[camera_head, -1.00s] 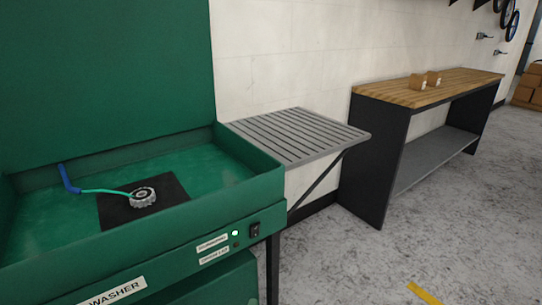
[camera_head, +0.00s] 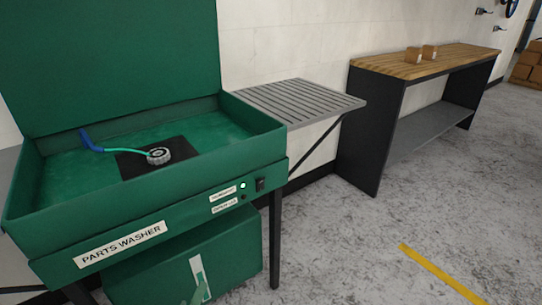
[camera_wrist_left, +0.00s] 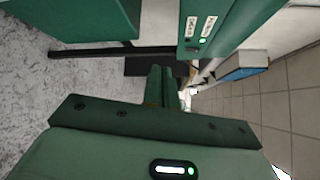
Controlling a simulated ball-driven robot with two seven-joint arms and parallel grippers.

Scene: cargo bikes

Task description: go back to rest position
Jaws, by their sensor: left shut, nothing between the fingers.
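My left gripper (camera_wrist_left: 163,88) shows in the left wrist view with its two green fingers together, empty. The washer's front panel, with labels and a lit green light, is beyond the fingers in the wrist view (camera_wrist_left: 202,42). No object is in the fingers. My right gripper is in neither view.
A slatted grey shelf (camera_head: 300,100) and a wooden-topped bench (camera_head: 430,60) with small boxes stand right. The floor at lower right is clear.

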